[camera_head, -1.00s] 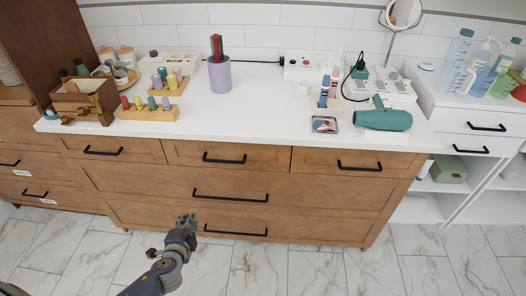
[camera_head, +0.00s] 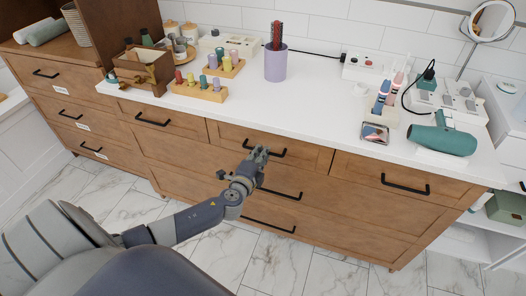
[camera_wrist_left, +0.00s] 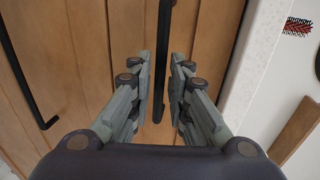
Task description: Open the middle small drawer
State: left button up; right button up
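The middle small drawer (camera_head: 306,159) is a brown wooden front in the top row, closed flush with its neighbours. Its black bar handle (camera_head: 276,152) is partly hidden by my left gripper (camera_head: 258,156), which is in front of it. In the left wrist view the handle (camera_wrist_left: 163,45) runs between the two fingers of the open left gripper (camera_wrist_left: 162,85). The fingers stand apart on either side of the bar; I cannot tell whether they touch it. My right gripper is not in view.
Small drawers with black handles flank it, left (camera_head: 165,122) and right (camera_head: 395,184). A wide drawer handle (camera_head: 284,194) sits below. The white countertop (camera_head: 310,110) above holds a purple cup (camera_head: 276,64), peg blocks and a teal hair dryer (camera_head: 440,138). Marble floor is clear in front.

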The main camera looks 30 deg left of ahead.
pick_arm(q)
jog(key=shift+x, duration=1.15)
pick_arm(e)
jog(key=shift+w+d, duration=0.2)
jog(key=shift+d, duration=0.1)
pick_arm(q)
jog(key=shift+c, duration=0.2)
grip_shut()
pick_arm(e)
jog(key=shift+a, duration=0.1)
